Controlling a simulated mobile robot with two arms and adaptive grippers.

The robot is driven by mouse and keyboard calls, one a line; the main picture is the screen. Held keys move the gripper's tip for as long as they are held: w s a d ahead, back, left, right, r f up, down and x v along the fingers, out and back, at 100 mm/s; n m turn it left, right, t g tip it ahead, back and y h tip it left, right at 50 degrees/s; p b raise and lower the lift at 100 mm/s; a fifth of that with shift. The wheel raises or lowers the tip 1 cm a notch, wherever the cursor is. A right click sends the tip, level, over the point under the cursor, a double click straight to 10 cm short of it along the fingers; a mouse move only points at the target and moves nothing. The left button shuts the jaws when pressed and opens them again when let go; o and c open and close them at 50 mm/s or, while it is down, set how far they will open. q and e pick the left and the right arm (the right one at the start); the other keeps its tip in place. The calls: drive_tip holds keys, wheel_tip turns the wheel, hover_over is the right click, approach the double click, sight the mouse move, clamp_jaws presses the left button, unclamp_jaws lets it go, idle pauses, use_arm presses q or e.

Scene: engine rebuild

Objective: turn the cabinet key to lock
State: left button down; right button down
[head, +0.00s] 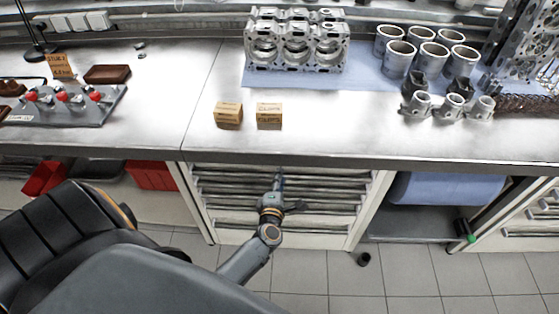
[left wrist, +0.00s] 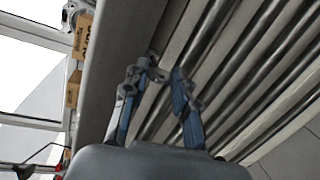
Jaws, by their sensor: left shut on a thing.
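The drawer cabinet (head: 234,190) stands under the workbench in the head view, with a white frame and several grey drawer fronts. My left gripper (head: 279,179) reaches up to the top of its drawers, near the underside of the bench edge. In the left wrist view, the blue fingers of my left gripper (left wrist: 164,73) are close to the cabinet's top strip. They are shut on a small grey metal piece, the key (left wrist: 158,74), which is partly hidden by the fingertips. Its turn angle and the lock behind it cannot be made out. My right gripper is not in view.
The workbench (head: 330,146) overhangs the cabinet. Two small cardboard boxes (head: 269,115) stand near its front edge, with an engine block (head: 296,42) behind. A blue roll (head: 447,188) lies under the bench at right.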

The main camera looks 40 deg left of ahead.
use_arm(q)
drive_tip(key=shift+r+m+p, duration=0.1)
drive_tip(key=shift+m+p, duration=0.5)
drive_tip(key=shift+m, duration=0.1)
drive_tip(key=c, duration=1)
unclamp_jaws()
drive_tip(key=shift+c, duration=0.2)
drive_tip(key=v, duration=1.2)
drive_tip(key=shift+w+d, duration=0.15)
